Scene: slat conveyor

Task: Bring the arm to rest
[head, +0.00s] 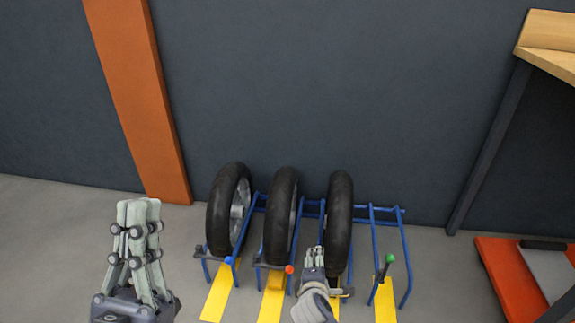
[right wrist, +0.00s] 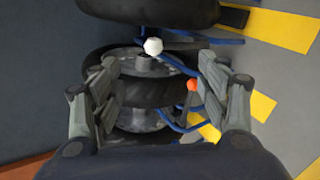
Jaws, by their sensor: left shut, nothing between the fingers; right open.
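My left gripper (head: 138,207) is shut and empty, upright at the lower left of the head view, apart from the rack. My right gripper (head: 314,252) is small in the head view, low in front of the right-hand tire (head: 340,215). In the right wrist view my right gripper (right wrist: 158,68) is open, its fingers wide apart. A white knob (right wrist: 153,46) shows between and beyond the fingertips; I cannot tell whether they touch anything. In the head view that knob does not show.
A blue rack (head: 388,210) holds three upright tires by the dark wall; its right slot is empty. Blue (head: 228,260), red (head: 290,269) and green (head: 390,258) knobs stand at its front. Yellow strips (head: 218,298) mark the floor. A red platform (head: 505,275) is at right.

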